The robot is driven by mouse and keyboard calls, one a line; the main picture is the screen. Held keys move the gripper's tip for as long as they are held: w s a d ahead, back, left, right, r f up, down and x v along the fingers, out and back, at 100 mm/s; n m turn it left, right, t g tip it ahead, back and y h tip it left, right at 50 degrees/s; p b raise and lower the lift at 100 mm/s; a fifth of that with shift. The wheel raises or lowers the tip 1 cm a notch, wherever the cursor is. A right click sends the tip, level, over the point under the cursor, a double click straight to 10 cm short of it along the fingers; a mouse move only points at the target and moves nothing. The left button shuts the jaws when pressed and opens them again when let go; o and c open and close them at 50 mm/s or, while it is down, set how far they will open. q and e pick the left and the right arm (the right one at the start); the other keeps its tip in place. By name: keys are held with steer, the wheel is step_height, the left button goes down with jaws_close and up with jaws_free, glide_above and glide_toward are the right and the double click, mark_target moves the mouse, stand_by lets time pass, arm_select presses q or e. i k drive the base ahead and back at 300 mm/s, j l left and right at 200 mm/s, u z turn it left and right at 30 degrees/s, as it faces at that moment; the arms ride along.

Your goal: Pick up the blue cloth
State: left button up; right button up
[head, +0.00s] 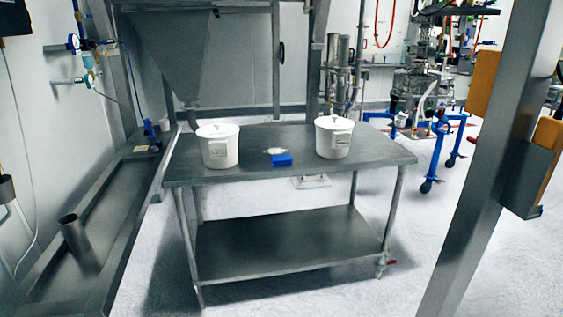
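A small blue cloth (282,160), seen as a compact blue block shape, lies on the steel table (300,178) near its front edge. It sits between two white lidded buckets, the left one (218,147) and the right one (333,138), and touches neither. A small whitish patch (274,151) lies on the tabletop just behind the cloth. Neither of my grippers shows in the head view.
The table has a lower shelf (290,245), which is bare. A steel hopper (175,55) hangs behind the table's left side. A metal post (490,170) stands in the right foreground. A blue-legged wheeled frame (435,160) stands at right. The floor in front is clear.

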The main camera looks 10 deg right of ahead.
mark_target(283, 160)
steer(key=i+l+u, duration=0.1)
steer(key=i+l, duration=0.2)
steer(key=i, duration=0.25)
steer(key=i+l+u, duration=0.15)
steer(key=i+l, duration=0.2)
steer(key=i, duration=0.2)
steer(key=i+l+u, duration=0.1)
steer(key=i+l, duration=0.3)
steer(key=i, duration=0.1)
